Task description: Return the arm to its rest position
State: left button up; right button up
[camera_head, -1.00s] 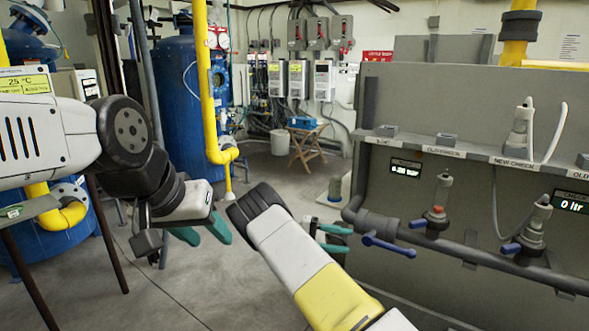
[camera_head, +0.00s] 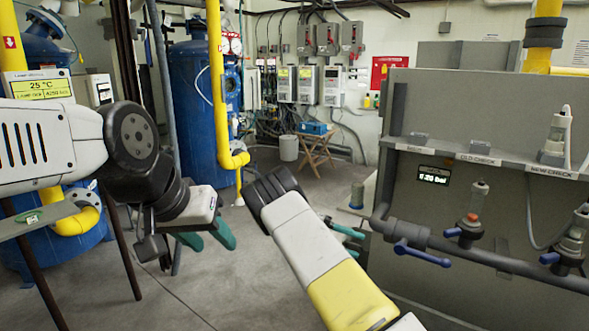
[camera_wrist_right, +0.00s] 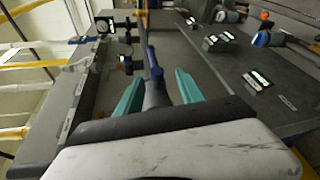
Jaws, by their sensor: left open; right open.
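My left gripper (camera_head: 207,238) hangs at the left of centre in the head view, its teal fingers apart with nothing between them. My right gripper (camera_head: 345,240) shows beyond my yellow and white right arm, which partly hides it. In the right wrist view, the right gripper (camera_wrist_right: 157,92) has its two teal fingers spread. A grey pipe with a blue lever (camera_wrist_right: 154,65) shows in the gap between them, and I see no contact. In the head view, a blue valve lever (camera_head: 422,256) is to the right of the right gripper.
A grey tank (camera_head: 470,120) with labelled ledge, dark pipe (camera_head: 500,264) and valves fills the right side. A blue vessel (camera_head: 192,110) and yellow pipe (camera_head: 217,90) stand behind the left arm. Bare floor (camera_head: 270,300) lies between the arms. A small wooden stand (camera_head: 315,148) is farther back.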

jog(key=s+d+r+t+y, duration=0.2)
jog(key=s+d+r+y, duration=0.1)
jog(key=s+r+y, duration=0.75)
jog(key=s+a+r+t+y, duration=0.2)
jog(key=s+r+t, duration=0.1)
jog(key=s, duration=0.3)
jog(key=s+a+r+t+y, duration=0.2)
jog(key=s+r, duration=0.2)
jog(key=s, duration=0.2)
jog(key=s+a+r+n+t+y, duration=0.1)
jog(key=s+r+t+y, duration=0.2)
jog(key=s, duration=0.3)
jog(key=shift+s+a+r+t, duration=0.3)
jog(key=shift+s+a+r, duration=0.1)
jog(key=shift+r, duration=0.45)
